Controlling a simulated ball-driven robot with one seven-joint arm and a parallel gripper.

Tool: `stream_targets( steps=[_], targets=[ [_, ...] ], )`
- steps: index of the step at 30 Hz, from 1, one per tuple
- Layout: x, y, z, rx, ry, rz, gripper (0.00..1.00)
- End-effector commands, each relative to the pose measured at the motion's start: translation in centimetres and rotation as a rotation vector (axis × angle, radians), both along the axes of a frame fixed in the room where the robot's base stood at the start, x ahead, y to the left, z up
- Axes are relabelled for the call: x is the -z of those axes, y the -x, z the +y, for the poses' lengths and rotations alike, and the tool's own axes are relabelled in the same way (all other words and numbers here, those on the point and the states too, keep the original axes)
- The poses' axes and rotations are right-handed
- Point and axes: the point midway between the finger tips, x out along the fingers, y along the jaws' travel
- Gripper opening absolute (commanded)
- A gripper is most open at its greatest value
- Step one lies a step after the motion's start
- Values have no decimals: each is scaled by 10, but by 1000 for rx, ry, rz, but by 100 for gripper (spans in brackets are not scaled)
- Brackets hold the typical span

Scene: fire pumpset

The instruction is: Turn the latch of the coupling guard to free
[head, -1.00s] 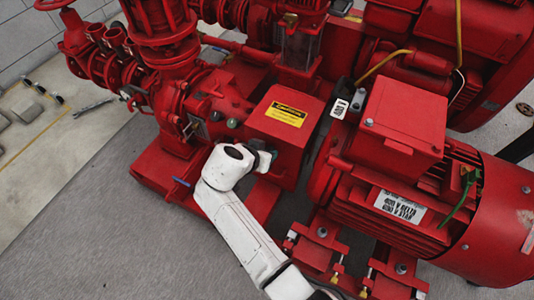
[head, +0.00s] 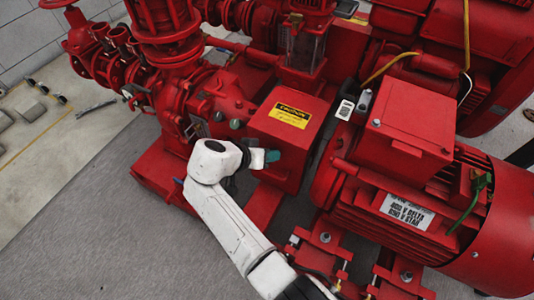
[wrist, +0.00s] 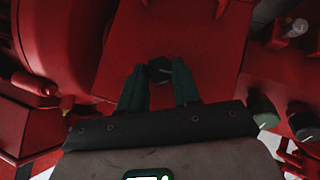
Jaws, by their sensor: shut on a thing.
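The coupling guard (head: 274,133) is a red box with a yellow caution label on top, between the pump and the motor. Its latch (wrist: 160,69) is a small black knob with a pale mark, on the red guard face in the wrist view. My gripper (wrist: 160,80) has its two dark green fingers on either side of the knob and is shut on it. In the head view my gripper (head: 268,156) reaches the guard's front face from the left, and my wrist hides the latch.
The red motor (head: 410,190) with its terminal box (head: 405,115) stands right of the guard. Red pump pipework (head: 205,100) stands at left. In the wrist view dark round knobs (wrist: 263,111) sit at right. Grey floor (head: 110,240) is clear at front left.

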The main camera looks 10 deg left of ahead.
Motion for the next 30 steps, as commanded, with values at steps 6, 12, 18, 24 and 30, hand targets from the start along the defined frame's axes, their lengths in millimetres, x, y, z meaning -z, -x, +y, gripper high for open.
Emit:
stream_targets(
  steps=[6,12,18,24,30],
  targets=[
    [2,1,-1,0,0,4,44],
    [1,0,0,0,0,1,57],
    [-1,1,1,0,-1,1,57],
    [-18,13,13,-4,-2,0,57],
    [-43,36,32,-4,-2,0,57]
  ],
)
